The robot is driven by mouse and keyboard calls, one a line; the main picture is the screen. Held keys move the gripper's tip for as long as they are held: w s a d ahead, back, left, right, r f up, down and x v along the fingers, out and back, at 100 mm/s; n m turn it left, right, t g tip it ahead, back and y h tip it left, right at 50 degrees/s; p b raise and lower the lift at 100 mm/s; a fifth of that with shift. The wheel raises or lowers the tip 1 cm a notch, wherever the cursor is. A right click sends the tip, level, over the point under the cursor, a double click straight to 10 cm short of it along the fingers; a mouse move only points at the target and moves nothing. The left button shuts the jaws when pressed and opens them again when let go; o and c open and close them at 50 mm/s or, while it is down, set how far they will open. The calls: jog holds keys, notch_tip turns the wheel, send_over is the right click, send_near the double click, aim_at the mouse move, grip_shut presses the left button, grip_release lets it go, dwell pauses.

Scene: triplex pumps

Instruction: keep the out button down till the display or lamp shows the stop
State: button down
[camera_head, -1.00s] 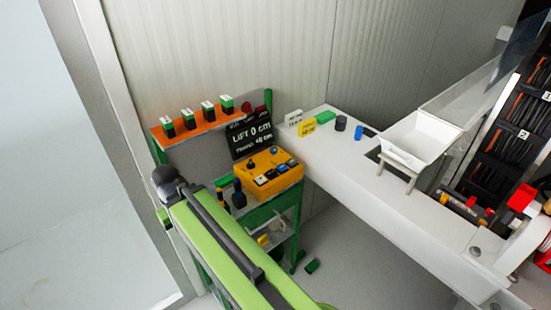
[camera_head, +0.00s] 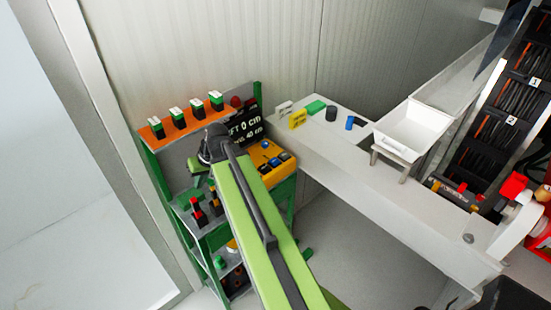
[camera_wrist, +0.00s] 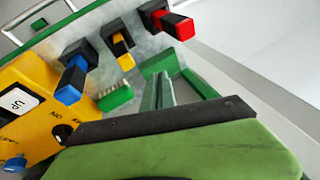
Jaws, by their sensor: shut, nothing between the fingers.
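The yellow control box (camera_head: 282,171) stands on the green rack, partly hidden behind my arm. Blue and dark buttons show on its top, but I cannot tell which is the out button. The black display (camera_head: 248,126) behind it reads "0 cm" and "40 cm"; its left part is covered by my wrist. In the wrist view the box (camera_wrist: 35,125) is at the left, with a white button (camera_wrist: 18,102) lettered "UP" and a blue knob (camera_wrist: 14,164). My gripper (camera_wrist: 160,78) is shut and empty, to the right of the box, apart from its buttons.
Tools with blue (camera_wrist: 70,85), yellow (camera_wrist: 121,48) and red (camera_wrist: 176,25) handles stand near my gripper. An orange shelf (camera_head: 187,122) holds several green-black blocks. A white bench (camera_head: 340,165) with a white tray (camera_head: 412,127) extends right. A pale wall is behind.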

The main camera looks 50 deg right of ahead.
jog(key=s+d+r+m+t+p, duration=0.1)
jog(key=s+d+r+m+t, duration=0.1)
jog(key=d, duration=0.7)
jog(key=s+d+r+m+t, duration=0.1)
jog(key=d+r+m, duration=0.15)
jog(key=d, duration=0.65)
notch_tip(320, 180, up, 3)
jog(key=m+t+h+p, duration=0.1)
jog(key=t+h, duration=0.1)
send_over(276, 162)
jog(key=shift+d+r, duration=0.15)
jog(key=shift+d, duration=0.05)
notch_tip(276, 162, down, 9)
jog(key=b, duration=0.9)
jog(key=shift+f+b, duration=0.3)
jog(key=shift+f, duration=0.05)
